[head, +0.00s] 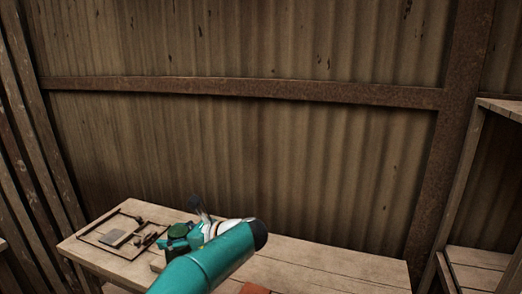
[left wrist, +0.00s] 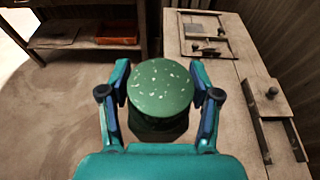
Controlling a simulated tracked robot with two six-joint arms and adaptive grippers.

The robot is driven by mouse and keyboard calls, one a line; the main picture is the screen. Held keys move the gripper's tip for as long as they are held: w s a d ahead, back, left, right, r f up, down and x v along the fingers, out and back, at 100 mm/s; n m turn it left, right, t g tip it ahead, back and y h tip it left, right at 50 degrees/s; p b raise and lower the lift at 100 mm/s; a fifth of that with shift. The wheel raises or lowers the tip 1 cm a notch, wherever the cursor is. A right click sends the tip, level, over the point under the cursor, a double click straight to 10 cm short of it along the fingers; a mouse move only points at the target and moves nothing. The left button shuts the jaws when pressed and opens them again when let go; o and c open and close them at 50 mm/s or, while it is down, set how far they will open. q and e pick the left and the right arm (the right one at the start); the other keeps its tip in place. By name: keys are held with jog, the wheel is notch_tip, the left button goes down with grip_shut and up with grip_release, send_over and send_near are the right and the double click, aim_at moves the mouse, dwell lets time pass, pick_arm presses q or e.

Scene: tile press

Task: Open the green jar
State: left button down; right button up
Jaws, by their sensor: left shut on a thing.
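The green jar (head: 179,230) is at the wooden table, partly hidden behind my left arm in the head view. In the left wrist view its round green lid (left wrist: 160,88) with pale specks faces the camera, and a darker green part (left wrist: 158,128) shows below it. My left gripper (left wrist: 160,90) has one finger on each side of the lid and is shut on it. It also shows in the head view (head: 177,241). Whether the lid is still seated on the jar cannot be told. My right gripper is not in view.
The table (head: 310,262) carries a dark frame (head: 120,232) with small parts at its left end. A wooden block with a dark knob (left wrist: 271,92) lies near the jar. A reddish piece (head: 255,288) shows at the table's front. A shelf (head: 480,257) stands at the right.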

pick_arm(q)
jog(key=shift+s+d+r, duration=0.1)
jog(key=shift+s+d, duration=0.2)
jog(key=shift+d, duration=0.2)
jog(key=shift+w+d+f+m+t, duration=0.1)
jog(key=shift+d+f+m+t, duration=0.1)
jog(key=shift+f, duration=0.3)
jog(key=shift+w+d+f+m+t, duration=0.1)
jog(key=shift+d+f+t, duration=0.1)
jog(key=shift+f, duration=0.3)
jog(key=s+f+m+t+h, duration=0.2)
jog(key=s+f+m+t, duration=0.1)
jog(key=s+f, duration=1.6)
jog(key=shift+s+d, duration=0.4)
jog(key=shift+s, duration=0.05)
